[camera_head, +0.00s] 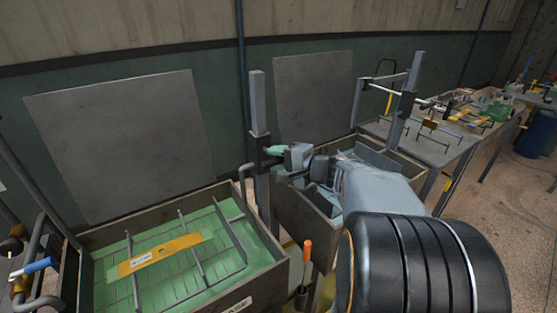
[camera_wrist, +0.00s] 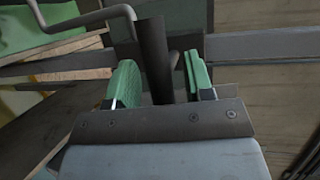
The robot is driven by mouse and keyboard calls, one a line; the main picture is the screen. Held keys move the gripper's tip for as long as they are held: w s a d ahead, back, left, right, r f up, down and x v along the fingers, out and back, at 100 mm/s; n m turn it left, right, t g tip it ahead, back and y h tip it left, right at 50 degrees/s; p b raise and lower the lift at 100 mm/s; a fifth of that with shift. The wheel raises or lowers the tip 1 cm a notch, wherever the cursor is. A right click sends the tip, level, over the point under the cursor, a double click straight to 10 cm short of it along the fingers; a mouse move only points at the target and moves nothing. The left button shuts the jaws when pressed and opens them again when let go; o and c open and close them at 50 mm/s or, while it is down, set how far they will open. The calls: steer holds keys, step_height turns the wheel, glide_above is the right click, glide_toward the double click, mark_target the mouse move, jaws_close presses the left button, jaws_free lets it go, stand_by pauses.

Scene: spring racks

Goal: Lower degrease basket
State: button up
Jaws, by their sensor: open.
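The degrease tank (camera_head: 262,262) is an open metal tank with green liquid at the lower left; its partly visible front label ends in "ASE". The wire basket (camera_head: 240,243) sits inside it at about the liquid's level; how deep I cannot tell. A yellow labelled bar (camera_head: 160,254) lies across the basket. A grey post (camera_head: 258,105) stands at the tank's back right corner, with a dark slide and a bent rod (camera_head: 243,180) on it. My gripper (camera_head: 270,151) is at that slide. In the wrist view, its open green fingers (camera_wrist: 160,82) stand either side of a dark upright bar (camera_wrist: 154,55).
A second tank (camera_head: 290,207) with its own lift frame (camera_head: 413,85) stands to the right, under my arm. An orange-handled tool (camera_head: 307,250) stands upright between the tanks. A cluttered workbench (camera_head: 440,150) runs along the right, with a blue drum (camera_head: 537,133) beyond.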

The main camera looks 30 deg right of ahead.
steer(key=shift+c, duration=0.5)
jaws_close()
step_height(320, 180, down, 17)
steer(key=b, duration=1.9)
jaws_free()
steer(key=shift+r, duration=0.1)
steer(key=shift+o, duration=0.5)
steer(key=shift+r, duration=0.1)
